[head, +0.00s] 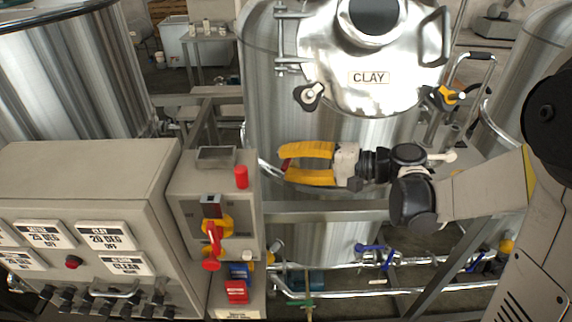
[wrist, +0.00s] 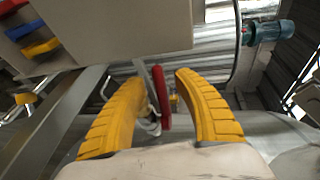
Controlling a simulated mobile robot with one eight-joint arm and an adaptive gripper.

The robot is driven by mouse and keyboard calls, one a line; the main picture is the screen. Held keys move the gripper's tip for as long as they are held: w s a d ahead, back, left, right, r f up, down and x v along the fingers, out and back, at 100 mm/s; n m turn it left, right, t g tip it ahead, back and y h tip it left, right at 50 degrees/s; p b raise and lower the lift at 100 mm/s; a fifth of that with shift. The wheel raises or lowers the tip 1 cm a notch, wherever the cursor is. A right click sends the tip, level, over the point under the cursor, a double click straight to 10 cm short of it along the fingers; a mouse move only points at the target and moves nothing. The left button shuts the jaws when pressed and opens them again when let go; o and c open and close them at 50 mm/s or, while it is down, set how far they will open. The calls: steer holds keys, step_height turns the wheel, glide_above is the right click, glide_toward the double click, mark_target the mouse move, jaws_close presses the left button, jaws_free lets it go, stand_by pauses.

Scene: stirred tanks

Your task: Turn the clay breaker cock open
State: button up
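The clay tank (head: 335,210) is the shiny steel vessel whose lid bears a plate reading CLAY (head: 369,78). A red lever (wrist: 161,92), which looks like the breaker cock, shows in the wrist view between my yellow fingers. Only a small red part of it (head: 286,164) shows in the head view, at my fingertips by the tank's left side. My gripper (head: 283,165) is open, with its fingers on either side of the lever; it also shows in the wrist view (wrist: 159,78). Gaps show beside the lever, and I see no clear contact. The cock's body is mostly hidden.
A control box (head: 215,190) with a red-and-yellow switch (head: 213,232) stands just left of my gripper. A larger panel (head: 85,190) with labels is further left. A steel frame rail (head: 325,212) runs below my gripper. Blue-handled valves (head: 372,248) sit low on pipes.

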steer(key=shift+w+a, duration=0.1)
steer(key=shift+a, duration=0.15)
steer(key=shift+f, duration=0.1)
jaws_close()
steer(key=shift+d+n+g+y+b, duration=0.35)
steer(key=shift+n+g, duration=0.45)
steer(key=shift+g, duration=0.3)
steer(key=shift+d+n+g, duration=0.3)
steer(key=shift+g, duration=0.1)
jaws_free()
